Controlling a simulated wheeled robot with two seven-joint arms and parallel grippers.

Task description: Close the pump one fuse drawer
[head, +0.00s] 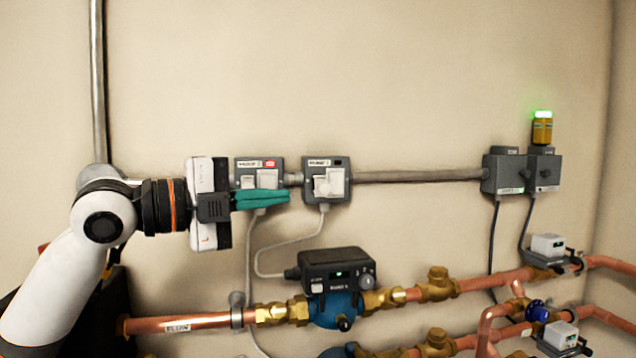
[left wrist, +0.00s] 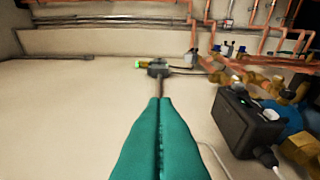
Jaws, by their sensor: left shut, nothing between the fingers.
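Two grey switch boxes are on the wall in the head view. The left box (head: 279,164) has a red light and white parts, partly hidden by my left gripper. The right box (head: 310,193) has a dark indicator and a white part (head: 331,183) on its front that seems to stand out. The labels are too small to read surely, so I cannot tell which box is pump one. My left gripper (head: 286,196) has its teal fingers shut and empty, in front of the left box's lower part, pointing right. Contact is unclear. My right gripper is not in view.
Below are a blue pump (head: 336,309) with a black control box (head: 337,270), copper pipes (head: 410,294) and brass valves. A conduit (head: 420,177) runs right to grey boxes (head: 505,172) with a green-lit beacon (head: 542,127). Grey cables hang below the switch boxes. The wall above is clear.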

